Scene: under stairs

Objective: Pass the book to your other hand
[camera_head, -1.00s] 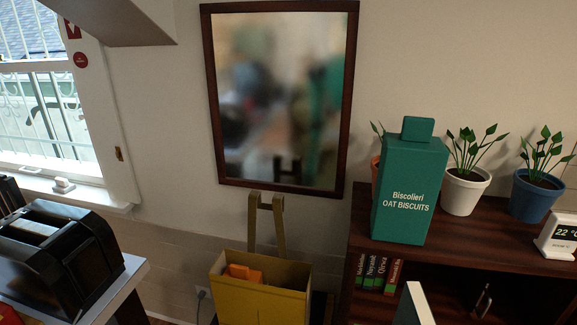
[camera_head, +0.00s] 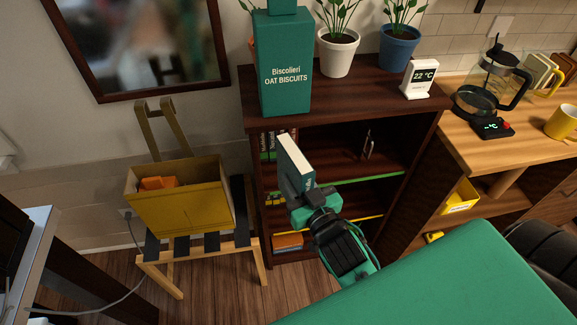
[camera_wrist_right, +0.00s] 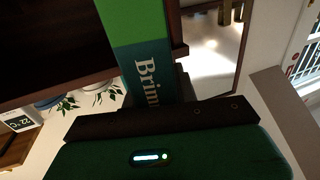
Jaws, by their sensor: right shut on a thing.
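A book (camera_head: 297,160) with a dark teal spine and pale page edges is held upright in my right gripper (camera_head: 301,192), in front of the bookcase. In the right wrist view the book (camera_wrist_right: 138,62) shows a bright green upper part and a dark teal part lettered "Brin", the rest hidden behind the gripper's dark bar. The jaws are shut on the book's lower end. My left gripper is in no view.
The dark bookcase (camera_head: 346,104) holds a biscuit tin (camera_head: 284,72), potted plants and a small clock (camera_head: 420,78). A yellow box (camera_head: 182,205) stands on a slatted stand (camera_head: 258,245) to the left. A wooden counter (camera_head: 480,150) with a coffee maker is at right.

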